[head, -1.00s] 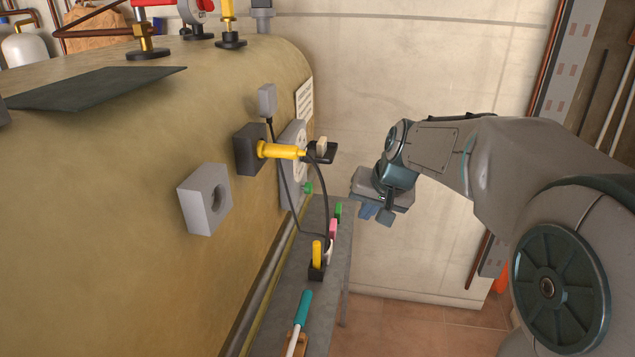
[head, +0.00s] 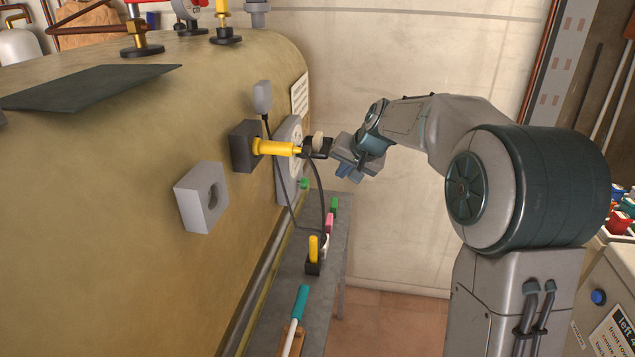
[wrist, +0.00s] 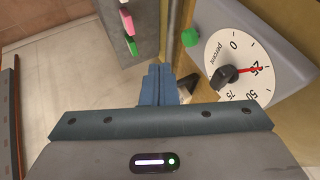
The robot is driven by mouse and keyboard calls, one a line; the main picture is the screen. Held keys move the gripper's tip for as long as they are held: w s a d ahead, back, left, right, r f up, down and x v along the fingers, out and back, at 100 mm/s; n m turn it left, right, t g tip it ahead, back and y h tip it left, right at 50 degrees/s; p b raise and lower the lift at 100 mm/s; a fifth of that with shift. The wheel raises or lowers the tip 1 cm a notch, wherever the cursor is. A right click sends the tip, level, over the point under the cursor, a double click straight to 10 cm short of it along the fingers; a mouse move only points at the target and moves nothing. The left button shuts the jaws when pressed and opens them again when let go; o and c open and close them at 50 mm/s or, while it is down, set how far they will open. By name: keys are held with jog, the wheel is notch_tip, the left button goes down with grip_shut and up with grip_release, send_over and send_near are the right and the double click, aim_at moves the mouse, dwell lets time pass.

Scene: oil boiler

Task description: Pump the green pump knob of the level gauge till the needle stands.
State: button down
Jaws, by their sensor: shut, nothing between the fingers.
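The level gauge (wrist: 262,42) is a grey box on the tank wall with a white round dial marked in percent. Its red needle (wrist: 240,71) points near 25 in the wrist view. The green pump knob (wrist: 189,37) sits at the gauge's edge in the wrist view; it also shows low on the gauge in the head view (head: 304,183). My gripper (wrist: 158,70) has its blue fingers together, with nothing between them. It also shows in the head view (head: 347,171), to the right of the gauge and apart from the knob.
A yellow fitting (head: 275,147) sticks out of the tank (head: 120,220) near the gauge, with a dark cable hanging below. A narrow grey shelf (head: 335,265) under it holds green, pink and yellow-handled items and a teal-handled tool (head: 301,302). A grey block (head: 202,197) is left of the fitting.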

aim_at(305, 184)
jog(key=w+a+f+p, duration=0.3)
jog(key=w+a+f, duration=0.3)
jog(key=a+f, duration=0.1)
jog(key=shift+w+f+p, duration=0.15)
jog(key=shift+f+p, duration=0.25)
jog(key=shift+w, duration=0.15)
